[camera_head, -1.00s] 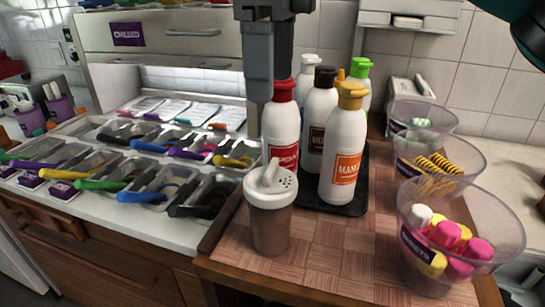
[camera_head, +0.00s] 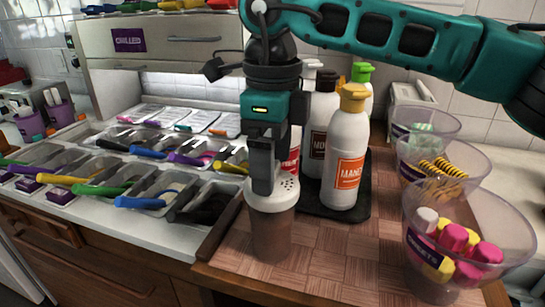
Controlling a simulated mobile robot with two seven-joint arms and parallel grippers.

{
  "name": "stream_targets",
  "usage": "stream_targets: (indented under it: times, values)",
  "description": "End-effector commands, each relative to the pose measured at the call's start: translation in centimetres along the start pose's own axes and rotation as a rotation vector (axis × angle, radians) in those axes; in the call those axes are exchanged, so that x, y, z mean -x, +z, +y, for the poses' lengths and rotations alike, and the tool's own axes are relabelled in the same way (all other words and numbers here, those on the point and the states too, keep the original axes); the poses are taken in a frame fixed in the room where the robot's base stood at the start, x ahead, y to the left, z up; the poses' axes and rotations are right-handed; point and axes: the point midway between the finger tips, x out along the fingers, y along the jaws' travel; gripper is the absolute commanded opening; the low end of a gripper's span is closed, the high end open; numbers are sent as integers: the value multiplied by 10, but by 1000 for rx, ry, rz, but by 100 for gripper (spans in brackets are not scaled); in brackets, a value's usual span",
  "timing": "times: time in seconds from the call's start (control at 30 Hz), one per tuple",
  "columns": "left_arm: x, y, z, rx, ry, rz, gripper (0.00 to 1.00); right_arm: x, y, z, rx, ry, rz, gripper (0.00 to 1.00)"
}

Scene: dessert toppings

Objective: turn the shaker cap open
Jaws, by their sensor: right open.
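The shaker (camera_head: 270,232) stands upright near the front left of the wooden board, with brown contents and a white perforated cap (camera_head: 285,196). My right gripper (camera_head: 264,188) points down over the cap, its fingers in front of the cap's left part. It is open; the cap's raised tab is hidden behind the fingers, and I cannot tell whether they touch it. My left gripper is not in view.
Sauce bottles, including an orange-capped one (camera_head: 346,150), stand on a black tray (camera_head: 330,207) close behind the shaker. Clear bowls (camera_head: 470,225) line the right side. Topping bins with colored handles (camera_head: 145,200) fill the left counter. The board's front middle is free.

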Motion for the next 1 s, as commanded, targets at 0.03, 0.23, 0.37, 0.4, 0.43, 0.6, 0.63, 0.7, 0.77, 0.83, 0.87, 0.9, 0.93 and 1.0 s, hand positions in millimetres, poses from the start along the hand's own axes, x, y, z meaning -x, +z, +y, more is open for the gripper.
stream_targets:
  times: [0.03,0.23,0.37,0.4,0.43,0.6,0.63,0.7,0.77,0.83,0.87,0.9,0.93,1.0]
  values:
    - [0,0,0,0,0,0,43,0,0,0,0,0,0,81]
    - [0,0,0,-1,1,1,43,0,0,0,0,0,0,72]
    - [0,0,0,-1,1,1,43,0,0,0,0,0,0,60]
    - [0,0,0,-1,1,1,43,0,0,0,0,0,0,56]
    - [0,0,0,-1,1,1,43,0,0,0,0,0,0,53]
    - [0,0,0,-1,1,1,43,0,0,0,0,0,0,37]
    - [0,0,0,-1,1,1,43,0,0,0,0,0,0,34]
    - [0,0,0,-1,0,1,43,1,0,0,0,0,0,27]
    - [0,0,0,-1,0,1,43,1,0,0,1,0,0,24]
    - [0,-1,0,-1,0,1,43,1,0,0,12,1,1,24]
    - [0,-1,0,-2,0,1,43,1,0,0,23,1,1,24]
    - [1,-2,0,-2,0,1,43,1,0,0,41,2,1,24]
    - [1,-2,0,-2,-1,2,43,1,0,0,54,2,1,24]
    - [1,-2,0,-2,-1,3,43,1,0,0,70,1,2,24]
